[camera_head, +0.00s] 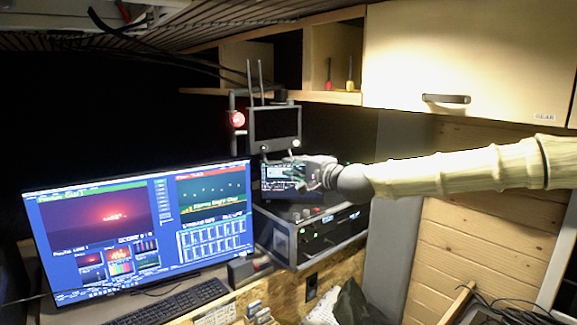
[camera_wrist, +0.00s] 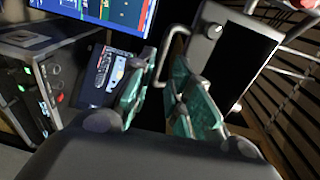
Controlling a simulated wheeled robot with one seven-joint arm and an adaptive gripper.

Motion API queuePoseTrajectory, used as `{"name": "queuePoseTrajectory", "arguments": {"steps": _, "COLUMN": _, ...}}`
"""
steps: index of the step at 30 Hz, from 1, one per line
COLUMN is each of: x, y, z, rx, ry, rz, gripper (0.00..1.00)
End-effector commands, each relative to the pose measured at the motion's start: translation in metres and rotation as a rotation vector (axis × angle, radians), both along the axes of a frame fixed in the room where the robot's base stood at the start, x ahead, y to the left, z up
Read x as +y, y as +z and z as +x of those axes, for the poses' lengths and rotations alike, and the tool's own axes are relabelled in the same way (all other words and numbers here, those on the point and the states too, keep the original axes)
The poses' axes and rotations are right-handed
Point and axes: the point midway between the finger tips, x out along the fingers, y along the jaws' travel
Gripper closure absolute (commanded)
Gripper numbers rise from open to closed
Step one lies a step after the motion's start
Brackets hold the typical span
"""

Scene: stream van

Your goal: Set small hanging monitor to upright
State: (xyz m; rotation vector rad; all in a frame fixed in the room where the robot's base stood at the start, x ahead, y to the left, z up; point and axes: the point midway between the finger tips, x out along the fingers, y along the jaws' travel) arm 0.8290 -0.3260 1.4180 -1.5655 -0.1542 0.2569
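The small hanging monitor (camera_head: 274,123) is a dark screen in a grey frame on a post behind the desk. In the wrist view its frame and dark face (camera_wrist: 236,60) lie at the upper right. A thin bent grey handle (camera_wrist: 181,30) sticks out from its edge. My gripper (camera_head: 300,168) is just below and right of the monitor in the head view. In the wrist view its green-padded fingers (camera_wrist: 164,75) are apart, with the handle's end reaching between them. I cannot tell whether either finger touches it. The monitor's tilt is hard to judge.
A big lit monitor (camera_head: 140,228) stands on the left with a keyboard (camera_head: 168,305) before it. A small lit screen (camera_head: 283,184) sits behind my gripper, above a rack unit (camera_head: 325,236). A red lamp (camera_head: 237,119) is beside the post. A cabinet (camera_head: 470,60) hangs above my arm.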

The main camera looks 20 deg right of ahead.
Motion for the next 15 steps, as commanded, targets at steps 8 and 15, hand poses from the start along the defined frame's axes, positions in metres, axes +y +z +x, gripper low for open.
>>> {"name": "queuePoseTrajectory", "arguments": {"steps": 8, "x": -0.007, "y": 0.003, "z": -0.028, "rx": -0.002, "ry": 0.001, "rz": 0.001, "gripper": 0.81}}
{"name": "queuePoseTrajectory", "arguments": {"steps": 15, "x": -0.011, "y": 0.004, "z": -0.044, "rx": -0.001, "ry": 0.001, "rz": -0.001, "gripper": 0.81}}
